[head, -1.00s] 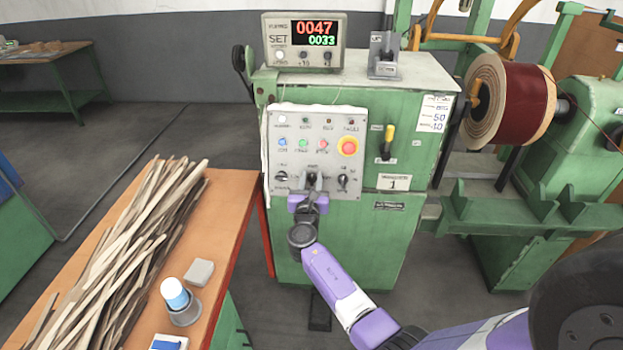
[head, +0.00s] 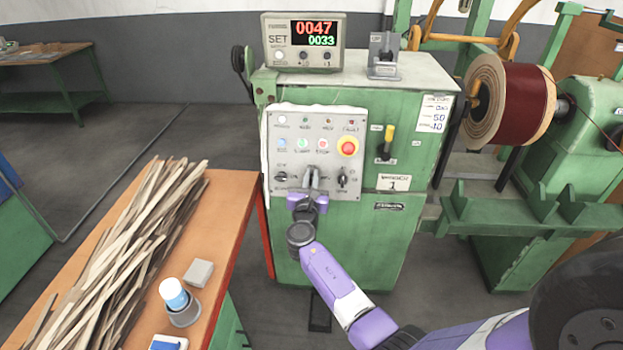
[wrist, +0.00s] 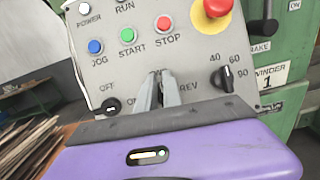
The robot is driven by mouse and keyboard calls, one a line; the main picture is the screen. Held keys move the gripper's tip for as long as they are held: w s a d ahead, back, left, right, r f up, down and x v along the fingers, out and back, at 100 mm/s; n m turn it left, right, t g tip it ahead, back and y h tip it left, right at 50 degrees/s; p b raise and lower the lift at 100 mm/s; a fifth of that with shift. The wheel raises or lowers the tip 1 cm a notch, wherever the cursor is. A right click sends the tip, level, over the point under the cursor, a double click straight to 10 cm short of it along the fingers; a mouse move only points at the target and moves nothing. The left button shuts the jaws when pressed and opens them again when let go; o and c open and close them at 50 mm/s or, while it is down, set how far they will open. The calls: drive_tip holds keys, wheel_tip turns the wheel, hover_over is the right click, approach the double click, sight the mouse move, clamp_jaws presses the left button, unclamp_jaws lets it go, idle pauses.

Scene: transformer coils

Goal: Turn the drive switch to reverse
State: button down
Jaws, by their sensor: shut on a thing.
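The grey control panel (head: 322,125) is on the front of the green machine. My gripper (head: 312,176) is at the lower middle of this panel, its grey fingers pointing into it. In the wrist view my gripper (wrist: 159,88) has its fingertips close together, shut on the drive switch. The switch knob itself is hidden between and behind the fingers, so its pointer angle cannot be read.
A black OFF/ON switch (wrist: 112,106) is left of the fingers, and a black 40-60-90 knob (wrist: 228,78) is right. Push buttons and a red emergency stop (head: 347,146) sit above. An orange bench (head: 235,200) with wooden strips (head: 130,240) stands at left.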

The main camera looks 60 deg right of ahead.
drive_tip(key=shift+s+a+f+m+g+y+b, duration=0.1)
drive_tip(key=shift+f+m+g+y+b, duration=0.65)
drive_tip(key=shift+m, duration=2.6)
drive_tip(key=shift+s+a+r+m+g+y+b, duration=0.15)
drive_tip(key=shift+m+g+b, duration=1.3)
drive_tip(key=shift+m, duration=1.85)
drive_tip(key=shift+a+f+m+g+y+b, duration=0.1)
drive_tip(key=shift+f+m+g+y+b, duration=0.65)
drive_tip(key=shift+m, duration=2.6)
drive_tip(key=shift+r+g+b, duration=0.25)
drive_tip(key=shift+r+b, duration=0.1)
drive_tip(key=shift+r, duration=0.25)
drive_tip(key=c, duration=1.5)
unclamp_jaws()
drive_tip(key=shift+w+d+f, duration=0.1)
drive_tip(key=v, duration=0.7)
drive_tip(key=shift+a+b, duration=0.3)
